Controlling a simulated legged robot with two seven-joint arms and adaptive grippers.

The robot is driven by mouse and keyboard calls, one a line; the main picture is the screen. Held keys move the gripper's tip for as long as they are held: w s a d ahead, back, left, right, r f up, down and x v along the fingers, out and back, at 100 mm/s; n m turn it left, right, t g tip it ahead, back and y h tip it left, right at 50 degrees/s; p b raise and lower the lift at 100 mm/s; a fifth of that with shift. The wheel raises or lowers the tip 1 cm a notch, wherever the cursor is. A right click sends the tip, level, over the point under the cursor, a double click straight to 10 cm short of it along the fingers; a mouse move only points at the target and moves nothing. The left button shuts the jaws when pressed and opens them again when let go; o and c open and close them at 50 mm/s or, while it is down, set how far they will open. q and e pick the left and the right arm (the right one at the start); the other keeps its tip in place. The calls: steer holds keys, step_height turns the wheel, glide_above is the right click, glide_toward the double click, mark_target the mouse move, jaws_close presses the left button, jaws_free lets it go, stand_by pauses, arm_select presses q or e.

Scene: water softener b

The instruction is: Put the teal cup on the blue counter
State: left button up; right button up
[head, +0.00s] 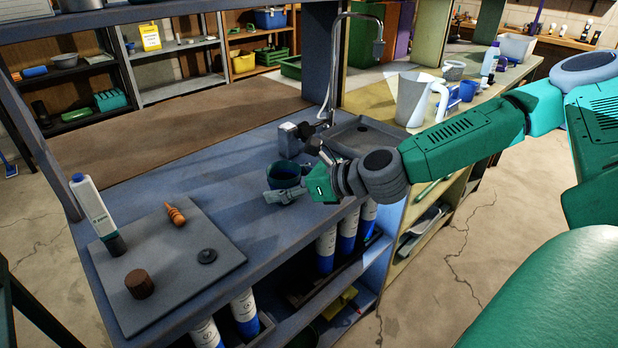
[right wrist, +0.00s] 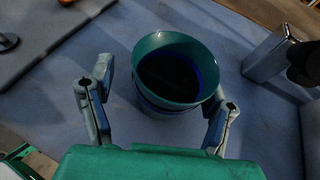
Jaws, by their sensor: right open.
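The teal cup (head: 285,173) is upright and appears to stand on the blue counter (head: 235,165), left of the sink. In the right wrist view the cup (right wrist: 172,72) shows a teal rim and a dark inside. My right gripper (head: 299,176) is open, with one finger on each side of the cup. In the right wrist view the gripper (right wrist: 164,88) has a visible gap at the left finger. The right finger is close to the cup's side, and I cannot tell whether it touches. My left gripper is out of view.
A grey mat (head: 175,265) at the counter's left holds a white bottle (head: 93,207), an orange dipper-like piece (head: 175,215), a brown cylinder (head: 140,284) and a black disc (head: 207,256). A faucet (head: 333,75) and sink (head: 362,137) are behind the gripper. White-and-blue canisters (head: 326,250) stand below.

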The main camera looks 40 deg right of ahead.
mark_target(297, 178)
steer(key=p+v, duration=0.1)
steer(key=v, duration=0.1)
steer(key=p+v, duration=0.1)
steer(key=v, duration=0.1)
steer(key=d+p+v, duration=0.1)
steer(key=v, duration=0.1)
steer(key=shift+d+r+p, duration=0.2)
steer(key=shift+r+p, duration=0.05)
steer(key=shift+p, duration=0.15)
steer(key=p+v, duration=0.3)
steer(key=shift+s+a, duration=0.15)
steer(key=shift+a, duration=0.1)
steer(key=shift+s+r+p, duration=0.15)
steer(key=shift+s+p, duration=0.4)
steer(key=shift+p, duration=0.1)
steer(key=shift+d, duration=0.35)
steer(key=shift+a, duration=0.15)
